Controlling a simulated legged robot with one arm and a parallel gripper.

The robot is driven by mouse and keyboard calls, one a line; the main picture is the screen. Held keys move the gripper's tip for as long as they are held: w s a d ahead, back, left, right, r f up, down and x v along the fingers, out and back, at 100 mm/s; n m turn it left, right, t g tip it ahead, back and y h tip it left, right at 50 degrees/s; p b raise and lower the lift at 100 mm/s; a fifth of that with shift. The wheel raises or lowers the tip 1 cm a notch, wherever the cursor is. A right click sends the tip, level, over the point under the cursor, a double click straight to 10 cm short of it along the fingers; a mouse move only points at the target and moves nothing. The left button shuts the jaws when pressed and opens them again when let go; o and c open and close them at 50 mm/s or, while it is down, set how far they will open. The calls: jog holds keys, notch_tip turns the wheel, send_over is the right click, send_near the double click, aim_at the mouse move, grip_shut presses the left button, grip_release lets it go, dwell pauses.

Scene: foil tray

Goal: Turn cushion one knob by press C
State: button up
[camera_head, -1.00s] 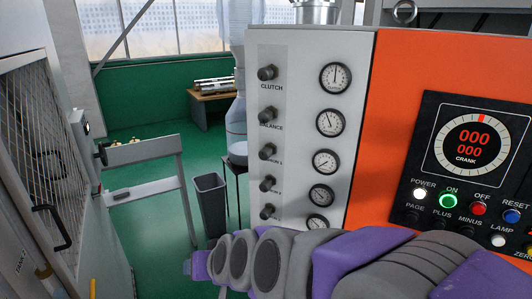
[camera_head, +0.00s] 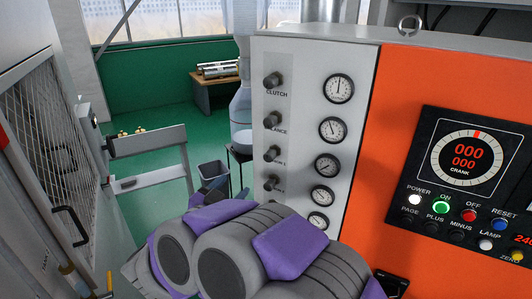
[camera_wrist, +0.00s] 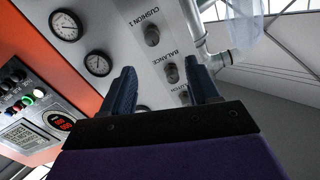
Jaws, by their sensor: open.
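The cushion one knob (camera_head: 272,154) is a dark round knob on the light grey panel (camera_head: 300,60) of the press, third from the top in a column. Its label is partly unreadable in the head view. In the wrist view the cushion one knob (camera_wrist: 152,35) shows near the top under the label "CUSHION 1". My gripper (camera_wrist: 162,88) is open and empty, its two dark blue fingers apart. Both fingers point toward the panel, apart from the cushion one knob in the picture.
The balance knob (camera_head: 272,120) and clutch knob (camera_head: 273,80) sit above. Several gauges (camera_head: 332,130) line the panel's right side. A caged cabinet (camera_head: 55,150) is at left, a bin (camera_head: 213,176) on the green floor behind.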

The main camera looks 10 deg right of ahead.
jog(key=h, duration=0.1)
send_near(267, 158)
jog(key=x, duration=1)
jog(key=shift+r, duration=0.1)
jog(key=c, duration=1)
jog(key=shift+m, duration=0.3)
